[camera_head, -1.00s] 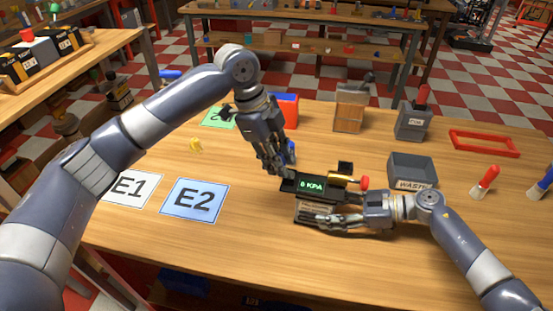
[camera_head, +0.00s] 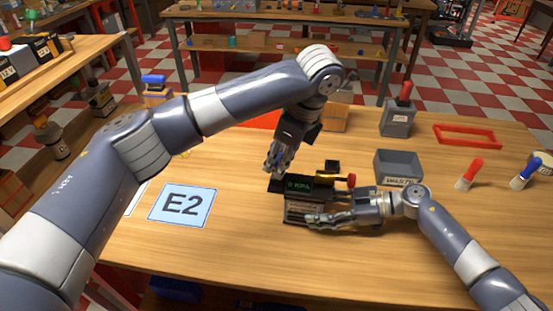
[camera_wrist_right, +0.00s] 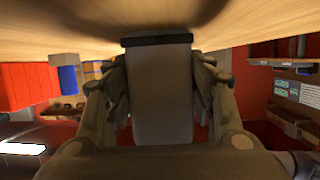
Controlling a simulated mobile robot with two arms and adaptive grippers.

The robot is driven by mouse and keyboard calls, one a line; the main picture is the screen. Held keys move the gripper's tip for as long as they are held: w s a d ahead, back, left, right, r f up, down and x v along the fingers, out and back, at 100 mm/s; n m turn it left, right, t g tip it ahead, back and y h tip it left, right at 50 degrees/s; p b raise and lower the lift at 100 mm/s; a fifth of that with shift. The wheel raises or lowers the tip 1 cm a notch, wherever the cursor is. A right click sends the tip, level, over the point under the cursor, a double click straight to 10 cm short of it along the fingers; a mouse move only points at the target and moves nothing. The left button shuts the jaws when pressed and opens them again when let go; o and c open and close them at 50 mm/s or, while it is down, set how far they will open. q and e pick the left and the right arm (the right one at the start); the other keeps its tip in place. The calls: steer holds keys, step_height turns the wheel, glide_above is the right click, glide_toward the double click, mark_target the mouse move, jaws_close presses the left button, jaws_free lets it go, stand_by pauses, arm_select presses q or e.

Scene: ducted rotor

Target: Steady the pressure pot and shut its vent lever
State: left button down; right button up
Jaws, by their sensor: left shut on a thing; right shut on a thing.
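The pressure pot (camera_head: 302,208) stands on the table, a boxy body under a black top with a green display that appears to read 0 KPA. A brass lever with a red knob (camera_head: 350,180) sticks out at its right. My right gripper (camera_head: 318,219) is shut on the pot's front; in the right wrist view the pot's grey body (camera_wrist_right: 160,92) sits between the fingers. My left gripper (camera_head: 275,168) reaches down to the left end of the black top and is shut on a part there that its fingers hide. It is apart from the red-knobbed lever.
Behind are a grey box with a red handle (camera_head: 397,118) and a red frame (camera_head: 467,135). Red and blue handled pieces stand at the right. The E2 mat (camera_head: 183,206) lies bare at the left.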

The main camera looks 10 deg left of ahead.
arm_select(q)
steer(key=shift+f, duration=0.1)
stand_by(0.3)
steer(key=c, duration=1.3)
jaws_free()
steer(key=shift+c, duration=0.2)
steer(key=v, duration=1.2)
steer(key=shift+d, duration=0.1)
arm_select(e)
steer(key=o, duration=1.5)
